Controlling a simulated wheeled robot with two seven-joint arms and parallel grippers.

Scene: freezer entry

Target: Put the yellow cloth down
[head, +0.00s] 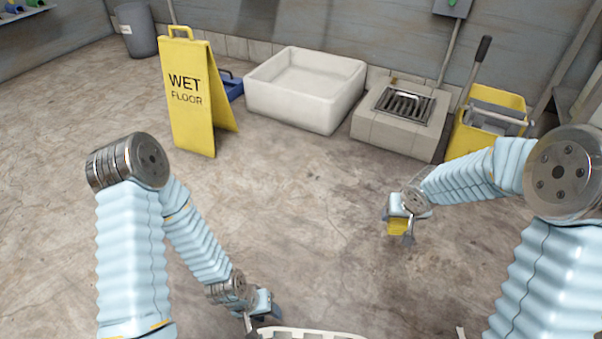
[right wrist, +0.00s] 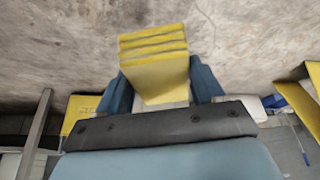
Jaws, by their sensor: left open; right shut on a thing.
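The yellow cloth (right wrist: 158,70) is a folded, layered block between the two blue fingers of my right gripper (right wrist: 165,85) in the right wrist view. In the head view the yellow cloth (head: 397,226) shows as a small patch at my right gripper (head: 400,228), held out over the concrete floor. How high it is above the floor I cannot tell. My left gripper (head: 262,318) is open at the bottom of the head view, beside a pale slatted rim, and its fingers are partly hidden.
A yellow wet floor sign (head: 188,95) stands at the left. A white basin (head: 300,85), a grated drain block (head: 400,112) and a yellow mop bucket (head: 485,120) line the back wall. A grey bin (head: 137,30) is far left. The middle floor (head: 290,190) is clear.

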